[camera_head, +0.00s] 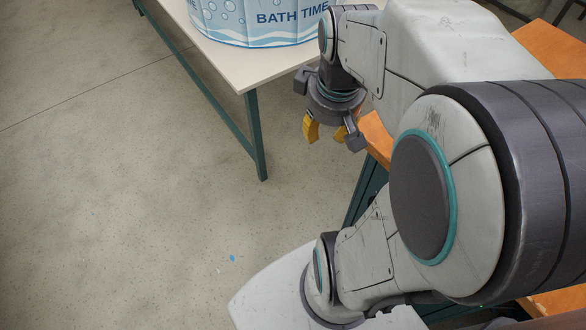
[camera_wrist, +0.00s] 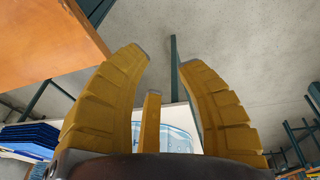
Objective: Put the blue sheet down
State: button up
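My gripper (camera_head: 325,134) has yellow fingers that point down beside the corner of the white table in the head view. In the wrist view the fingers of my gripper (camera_wrist: 166,60) are apart, with nothing held between them. A stack of blue sheets (camera_wrist: 30,135) shows at the lower left of the wrist view, well away from the fingers. I see no single blue sheet in my gripper. A tiny blue piece (camera_head: 232,258) lies on the floor in the head view, too small to identify.
A white-topped table (camera_head: 258,67) with green legs holds a pale blue "BATH TIME" container (camera_head: 255,22). It partly shows behind the fingers in the wrist view (camera_wrist: 180,128). An orange-topped bench (camera_head: 550,45) stands at the right, partly hidden by my arm. The floor at left is clear.

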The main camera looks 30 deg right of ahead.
jog(key=s+a+y, duration=0.1)
jog(key=s+a, duration=0.4)
jog(key=a, duration=0.5)
jog(key=shift+a+f+t, duration=0.15)
jog(key=shift+f+t, duration=0.15)
jog(key=shift+f, duration=0.05)
jog(key=shift+w, duration=0.1)
notch_tip(320, 180, up, 4)
jog(key=p, duration=0.3)
jog(key=shift+p, duration=0.3)
